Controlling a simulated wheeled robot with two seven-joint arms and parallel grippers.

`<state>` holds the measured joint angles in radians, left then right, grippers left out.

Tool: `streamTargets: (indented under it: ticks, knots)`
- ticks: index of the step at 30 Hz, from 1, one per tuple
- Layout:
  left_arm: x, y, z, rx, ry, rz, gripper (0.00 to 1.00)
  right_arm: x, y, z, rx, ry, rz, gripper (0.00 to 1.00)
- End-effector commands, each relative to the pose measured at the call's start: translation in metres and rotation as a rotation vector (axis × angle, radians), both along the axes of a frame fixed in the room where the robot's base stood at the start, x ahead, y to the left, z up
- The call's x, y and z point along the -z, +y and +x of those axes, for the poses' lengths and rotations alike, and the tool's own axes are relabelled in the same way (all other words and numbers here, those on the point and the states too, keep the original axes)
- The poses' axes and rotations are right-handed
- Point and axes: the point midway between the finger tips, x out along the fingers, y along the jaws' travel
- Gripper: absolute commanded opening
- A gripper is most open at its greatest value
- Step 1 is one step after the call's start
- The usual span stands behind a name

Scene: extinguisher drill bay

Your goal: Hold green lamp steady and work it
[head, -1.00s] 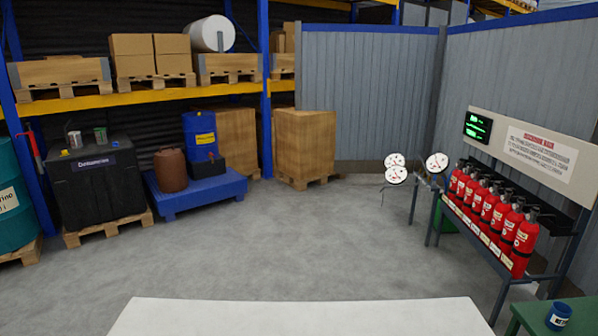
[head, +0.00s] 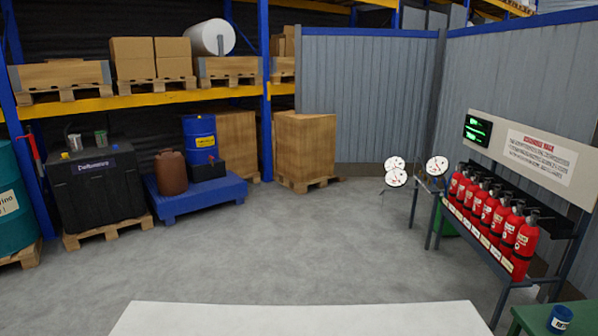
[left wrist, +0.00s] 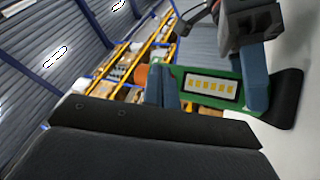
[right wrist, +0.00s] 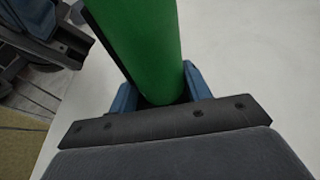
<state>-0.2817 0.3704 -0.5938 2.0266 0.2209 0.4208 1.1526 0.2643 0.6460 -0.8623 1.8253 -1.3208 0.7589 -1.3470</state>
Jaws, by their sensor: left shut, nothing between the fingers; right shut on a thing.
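The green lamp (left wrist: 195,78) has a pale panel with a row of yellow lights, a dark end at right and an orange part (left wrist: 141,76) at its left end. My left gripper (left wrist: 162,78) is shut and empty, its blue fingertips together close beside the orange part; I cannot tell whether they touch. My right gripper (right wrist: 160,88) is shut on the lamp's green body (right wrist: 143,40). Its blue finger also crosses the lamp in the left wrist view. The head view shows neither the lamp nor the grippers.
Several red extinguishers (head: 490,211) stand on a rack at the right, with round gauges (head: 437,166) at its far end. A blue tin (head: 560,318) stands at the lower right. Pallet shelving, a black tank (head: 95,190) and a blue drum (head: 199,136) are at left. The middle floor is clear.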

Motion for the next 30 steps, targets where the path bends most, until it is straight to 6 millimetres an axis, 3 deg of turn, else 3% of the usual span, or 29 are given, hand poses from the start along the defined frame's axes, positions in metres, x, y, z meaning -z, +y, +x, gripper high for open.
streamTargets:
  ticks: [30]
  knots:
    - [-0.0002, 0.0006, 0.009, 0.0, 0.0, 0.0, 0.0, 0.0003, -0.0001, -0.0001, 0.0, 0.001, 0.0, 0.28]
